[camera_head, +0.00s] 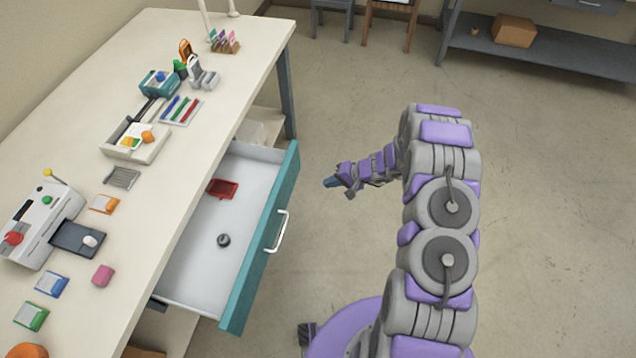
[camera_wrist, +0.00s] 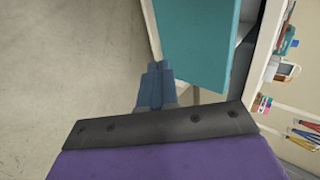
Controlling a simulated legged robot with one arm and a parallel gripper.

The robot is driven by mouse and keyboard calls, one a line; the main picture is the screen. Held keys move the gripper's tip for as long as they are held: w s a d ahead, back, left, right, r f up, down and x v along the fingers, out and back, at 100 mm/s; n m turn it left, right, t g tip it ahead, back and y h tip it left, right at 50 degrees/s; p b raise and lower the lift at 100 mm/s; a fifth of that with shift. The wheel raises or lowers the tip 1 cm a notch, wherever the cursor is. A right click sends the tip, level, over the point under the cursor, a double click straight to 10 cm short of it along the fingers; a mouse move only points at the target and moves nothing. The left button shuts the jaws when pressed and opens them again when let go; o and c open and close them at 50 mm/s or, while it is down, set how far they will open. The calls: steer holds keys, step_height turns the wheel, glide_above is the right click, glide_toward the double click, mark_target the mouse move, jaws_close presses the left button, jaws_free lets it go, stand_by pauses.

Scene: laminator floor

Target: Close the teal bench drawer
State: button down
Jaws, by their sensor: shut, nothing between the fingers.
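The teal bench drawer (camera_head: 262,245) stands pulled out from under the bench top, with its white inside showing. A silver bar handle (camera_head: 278,232) is on its front. A red tray (camera_head: 222,188) and a small dark ring (camera_head: 223,240) lie inside. My gripper (camera_head: 331,182) is shut and empty, to the right of the drawer's far end and apart from the handle. In the wrist view, my gripper's blue fingers (camera_wrist: 156,78) are together, beside the teal drawer front (camera_wrist: 205,40) in the picture. Whether they touch it I cannot tell.
The white bench top (camera_head: 185,165) holds a laminator (camera_head: 38,225), an open box (camera_head: 135,140), pouches and small tools. A bench leg (camera_head: 287,95) stands beyond the drawer. A shelf with a cardboard box (camera_head: 513,31) is at the back right. The floor (camera_head: 540,200) is clear.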

steer(key=b, duration=0.2)
glide_toward(289, 187)
step_height(289, 187, down, 5)
steer(key=a, duration=0.2)
steer(key=shift+w+a+r, duration=0.15)
steer(key=shift+w+a, duration=0.25)
steer(key=shift+w, duration=0.35)
steer(key=shift+a, duration=1.2)
steer(key=shift+w+d, duration=0.1)
steer(key=shift+w, duration=0.05)
